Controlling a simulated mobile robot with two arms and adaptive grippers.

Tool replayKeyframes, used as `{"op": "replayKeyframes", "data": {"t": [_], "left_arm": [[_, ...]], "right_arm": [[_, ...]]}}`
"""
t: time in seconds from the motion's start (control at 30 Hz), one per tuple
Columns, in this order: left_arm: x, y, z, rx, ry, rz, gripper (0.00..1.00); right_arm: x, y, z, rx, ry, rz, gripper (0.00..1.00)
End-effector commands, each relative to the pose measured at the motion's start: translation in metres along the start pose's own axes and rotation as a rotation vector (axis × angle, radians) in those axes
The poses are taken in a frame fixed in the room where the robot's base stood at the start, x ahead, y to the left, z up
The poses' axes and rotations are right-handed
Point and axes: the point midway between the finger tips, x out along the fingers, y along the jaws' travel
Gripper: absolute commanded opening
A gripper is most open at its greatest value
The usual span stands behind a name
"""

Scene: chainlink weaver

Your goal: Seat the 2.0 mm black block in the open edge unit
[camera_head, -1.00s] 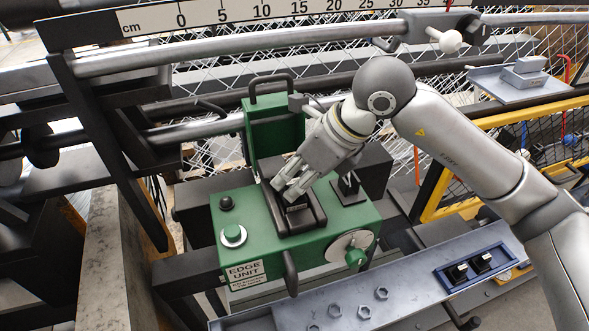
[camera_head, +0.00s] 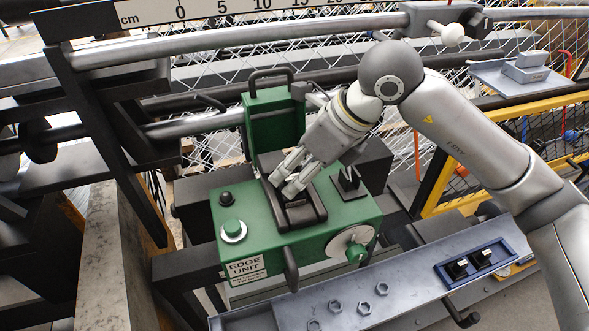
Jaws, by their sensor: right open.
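The green edge unit (camera_head: 330,222) stands in the middle with its lid (camera_head: 272,122) raised at the back. A dark seat frame (camera_head: 305,215) lies in its top. My right gripper (camera_head: 283,188) is open, with its fingers pointing down over the seat frame. I cannot tell whether a block lies in the seat under the fingers. A blue tray (camera_head: 502,262) at the lower right holds a black block (camera_head: 457,269) and another dark block with a lighter top (camera_head: 481,259). Their size marks are too small to read. My left gripper is not in view.
A grey shelf (camera_head: 400,291) runs along the front with several hex nuts. A pipe and a centimetre scale (camera_head: 210,10) cross the back.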

Motion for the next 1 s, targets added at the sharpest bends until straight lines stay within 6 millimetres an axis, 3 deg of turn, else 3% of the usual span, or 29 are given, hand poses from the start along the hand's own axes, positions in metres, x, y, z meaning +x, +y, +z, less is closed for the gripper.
{"op": "replayKeyframes", "data": {"t": [0.3,0.5,0.7,1.0], "left_arm": [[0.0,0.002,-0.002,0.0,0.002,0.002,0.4],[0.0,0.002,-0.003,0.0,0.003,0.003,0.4],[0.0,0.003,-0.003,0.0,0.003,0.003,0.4],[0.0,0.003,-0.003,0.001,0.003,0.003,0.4]], "right_arm": [[-0.068,-0.001,0.001,-0.002,-0.006,-0.006,0.53],[-0.098,0.0,0.001,-0.001,-0.004,-0.004,0.53],[-0.109,0.0,0.001,-0.001,-0.003,-0.002,0.53],[-0.109,0.0,0.001,-0.001,-0.003,-0.002,0.53]]}}
